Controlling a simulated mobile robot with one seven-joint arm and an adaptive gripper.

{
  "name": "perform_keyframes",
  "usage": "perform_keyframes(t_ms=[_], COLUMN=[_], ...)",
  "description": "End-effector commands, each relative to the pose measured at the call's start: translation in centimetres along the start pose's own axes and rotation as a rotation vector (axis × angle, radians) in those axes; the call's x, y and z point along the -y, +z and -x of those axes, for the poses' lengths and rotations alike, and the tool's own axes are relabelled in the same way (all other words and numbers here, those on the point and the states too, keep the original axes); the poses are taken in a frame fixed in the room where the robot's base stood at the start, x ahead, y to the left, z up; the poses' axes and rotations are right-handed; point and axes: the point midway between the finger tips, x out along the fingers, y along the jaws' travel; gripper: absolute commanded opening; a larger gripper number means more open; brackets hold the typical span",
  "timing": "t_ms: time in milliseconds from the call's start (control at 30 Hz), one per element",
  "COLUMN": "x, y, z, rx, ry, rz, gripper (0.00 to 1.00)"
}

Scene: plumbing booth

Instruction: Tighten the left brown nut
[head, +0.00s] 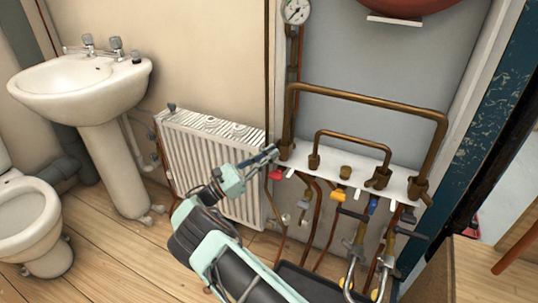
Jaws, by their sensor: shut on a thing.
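The left brown nut (286,150) sits at the foot of the large brown pipe loop, at the left end of the white shelf plate. My gripper (272,154) reaches it from the left, with its dark fingers at the nut's left side. The fingers are shut on the nut. The exact contact is small and partly hidden in this view. The pipe (366,97) rises straight from the nut and runs across to another brown nut (420,189) at the right end.
A smaller brown pipe loop (352,136) and a brown cap (346,172) stand on the white plate (330,182). Red (276,175), yellow (338,196) and blue (373,205) valve handles hang below. A radiator (208,160) stands close behind my arm. A sink (80,85) is farther left.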

Motion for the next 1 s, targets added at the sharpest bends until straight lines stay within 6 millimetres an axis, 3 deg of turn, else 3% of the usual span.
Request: perform_keyframes(t_ms=[300,333,500,1000], x=[-0.1,-0.11,-0.07,-0.02], y=[0.15,0.15,0.13,0.01], z=[-0.54,-0.55,-0.56,-0.16], rx=[0.005,0.005,0.005,0.001], ry=[-0.002,-0.002,-0.003,-0.001], rz=[-0.001,-0.001,0.0,0.0], gripper=[0.0,0.12,0.28,0.28])
